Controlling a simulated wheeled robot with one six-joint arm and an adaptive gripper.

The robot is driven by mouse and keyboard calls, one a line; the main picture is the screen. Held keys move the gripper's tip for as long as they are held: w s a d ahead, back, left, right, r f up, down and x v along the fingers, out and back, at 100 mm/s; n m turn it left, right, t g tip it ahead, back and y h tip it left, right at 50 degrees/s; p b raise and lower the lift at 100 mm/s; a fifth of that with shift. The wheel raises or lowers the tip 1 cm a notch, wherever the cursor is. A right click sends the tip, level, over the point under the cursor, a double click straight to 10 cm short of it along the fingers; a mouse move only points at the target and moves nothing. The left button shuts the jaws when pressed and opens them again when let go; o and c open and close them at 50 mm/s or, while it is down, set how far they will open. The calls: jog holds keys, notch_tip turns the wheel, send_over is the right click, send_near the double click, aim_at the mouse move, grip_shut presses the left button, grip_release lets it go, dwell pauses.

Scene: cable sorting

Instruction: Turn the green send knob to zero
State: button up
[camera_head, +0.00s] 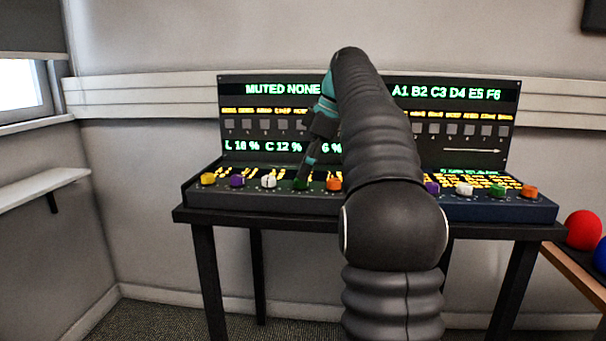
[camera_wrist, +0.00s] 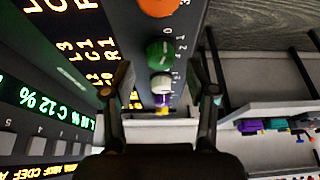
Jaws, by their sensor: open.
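A green knob (camera_head: 300,184) sits on the left console, between a white knob (camera_head: 268,181) and an orange knob (camera_head: 334,184). My gripper (camera_head: 303,178) reaches down at this green knob and partly covers it. In the wrist view the green knob (camera_wrist: 160,51) shows just beyond and between the spread fingers of my open gripper (camera_wrist: 163,77). The white knob (camera_wrist: 160,84) also shows between the fingers. Contact with the green knob cannot be told. Another green knob (camera_head: 497,190) is on the right console. The frames do not show which one is the send knob.
The left console also has yellow (camera_head: 208,179) and purple (camera_head: 237,181) knobs close by. A display panel (camera_head: 270,146) stands upright behind the knobs. My arm hides the middle of the consoles. Red and blue balls (camera_head: 583,230) lie at the far right.

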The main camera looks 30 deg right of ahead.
jog(key=shift+s+d+r, duration=0.25)
jog(key=shift+d+r, duration=0.15)
jog(key=shift+r, duration=0.2)
jog(key=shift+s+d+r, duration=0.2)
jog(key=shift+d+r, duration=0.2)
jog(key=shift+r, duration=0.2)
jog(key=s+d, duration=0.6)
jog(key=d, duration=0.3)
jog(key=shift+s+d, duration=0.15)
jog(key=shift+f, duration=0.1)
jog(key=s+a+f+m+h, duration=0.1)
jog(key=s+a+f+m, duration=0.2)
jog(key=a, duration=0.7)
jog(key=s+a+f+m+h, duration=0.2)
jog(key=s+a+f+m, duration=0.15)
jog(key=a, duration=0.55)
jog(key=s+a+f+m+t, duration=0.1)
jog(key=s+a+f+m, duration=0.1)
jog(key=s+a+f, duration=0.3)
jog(key=s+a+f+m+t, duration=0.2)
jog(key=s+f, duration=0.6)
jog(key=f, duration=0.5)
jog(key=a+m, duration=0.1)
jog(key=a, duration=0.1)
jog(key=shift+s+a+f+h, duration=0.25)
jog(key=shift+s+a+h, duration=0.1)
jog(key=shift+s+h, duration=0.05)
